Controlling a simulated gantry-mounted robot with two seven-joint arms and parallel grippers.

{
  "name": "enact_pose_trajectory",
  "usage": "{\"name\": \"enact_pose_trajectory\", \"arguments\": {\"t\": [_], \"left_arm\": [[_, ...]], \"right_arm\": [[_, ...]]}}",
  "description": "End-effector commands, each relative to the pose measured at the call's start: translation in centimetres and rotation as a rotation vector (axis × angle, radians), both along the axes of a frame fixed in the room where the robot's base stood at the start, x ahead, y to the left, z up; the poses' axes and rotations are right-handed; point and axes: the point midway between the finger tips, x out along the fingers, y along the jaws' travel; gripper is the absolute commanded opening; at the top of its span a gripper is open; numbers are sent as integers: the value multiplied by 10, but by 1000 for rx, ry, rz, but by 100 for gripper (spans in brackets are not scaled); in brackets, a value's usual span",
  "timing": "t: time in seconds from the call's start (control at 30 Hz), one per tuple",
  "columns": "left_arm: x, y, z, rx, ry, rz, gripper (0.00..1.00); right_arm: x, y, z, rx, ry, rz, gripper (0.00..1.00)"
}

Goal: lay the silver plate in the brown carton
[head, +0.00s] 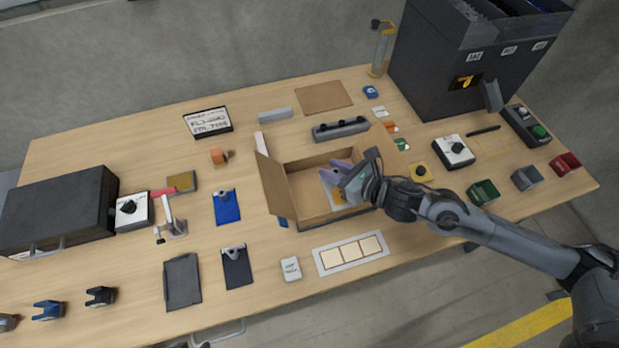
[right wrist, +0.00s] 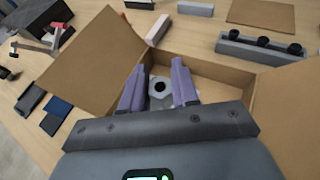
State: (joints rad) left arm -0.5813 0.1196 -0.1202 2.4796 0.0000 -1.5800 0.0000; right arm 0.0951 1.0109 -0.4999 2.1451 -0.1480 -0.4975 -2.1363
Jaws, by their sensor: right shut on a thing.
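The brown carton (head: 272,187) stands open in the middle of the table with its flaps spread. It fills much of the right wrist view (right wrist: 215,88). My right gripper (head: 334,176) reaches over the carton from the right, its purple fingers pointing into the opening. In the right wrist view the fingers are shut on the silver plate (right wrist: 160,97), a small metal piece with a dark round hole. The plate is inside the carton's outline; whether it touches the floor I cannot tell. My left gripper is not in view.
A white tray with square cells (head: 351,254) lies in front of the carton. A grey block with black knobs (head: 341,129) is behind it. A blue clip plate (head: 227,207) lies to its left, and a large dark feeder (head: 440,65) stands at the back right.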

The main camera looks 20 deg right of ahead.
Motion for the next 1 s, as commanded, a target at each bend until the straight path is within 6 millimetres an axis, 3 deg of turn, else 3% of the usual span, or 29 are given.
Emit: {"name": "enact_pose_trajectory", "arguments": {"t": [0.2,0.43,0.73,1.0], "left_arm": [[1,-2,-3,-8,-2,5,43],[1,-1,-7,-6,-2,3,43],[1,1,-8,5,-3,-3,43],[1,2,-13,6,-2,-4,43]], "right_arm": [[39,29,-27,5,-1,-2,0],[66,47,-48,2,0,-2,0],[73,53,-59,0,1,0,0],[72,53,-91,1,2,-2,0]]}}
